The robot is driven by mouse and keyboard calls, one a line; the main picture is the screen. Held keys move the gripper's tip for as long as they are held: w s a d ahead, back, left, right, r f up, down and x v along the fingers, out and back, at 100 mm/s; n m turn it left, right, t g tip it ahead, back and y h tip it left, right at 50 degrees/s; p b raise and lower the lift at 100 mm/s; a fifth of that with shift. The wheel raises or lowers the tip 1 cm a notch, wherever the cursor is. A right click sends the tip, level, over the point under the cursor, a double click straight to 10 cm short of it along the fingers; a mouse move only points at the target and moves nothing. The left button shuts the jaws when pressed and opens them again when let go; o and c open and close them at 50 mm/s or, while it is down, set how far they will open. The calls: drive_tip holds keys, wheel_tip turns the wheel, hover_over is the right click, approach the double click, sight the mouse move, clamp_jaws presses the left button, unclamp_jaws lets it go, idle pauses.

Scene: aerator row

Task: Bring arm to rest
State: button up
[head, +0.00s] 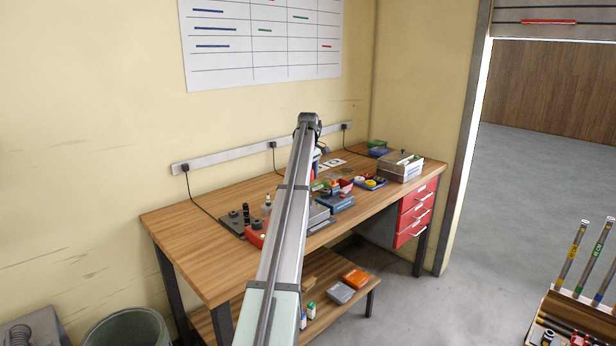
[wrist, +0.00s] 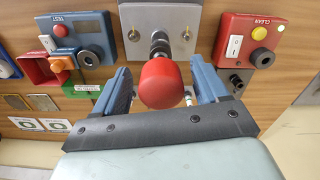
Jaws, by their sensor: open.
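My gripper (wrist: 160,80) is open, with its two blue-grey fingers spread left and right in the wrist view. A round red knob (wrist: 161,84) on a dark threaded stem shows between the fingers, with visible space on both sides. Its stem comes from a grey metal block (wrist: 160,17) at the top of the wrist view. I cannot tell how far the fingertips reach past the knob. In the head view my arm stretches over the workbench (head: 196,241) and hides most of the gripper and the knob.
A blue TEST box (wrist: 77,40) stands left of the block, and a red CLEAN box (wrist: 250,41) right of it. A grey case (head: 399,167) sits at the bench's right end. Several small items crowd the bench middle; its left end is bare. The wall (head: 90,130) runs close behind.

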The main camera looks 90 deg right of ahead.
drive_tip(key=m, duration=1.2)
drive_tip(key=shift+m, duration=0.3)
drive_tip(key=shift+a+r, duration=0.1)
drive_tip(key=shift+r, duration=0.1)
clamp_jaws()
drive_tip(key=n, duration=0.4)
drive_tip(key=shift+n, duration=1.9)
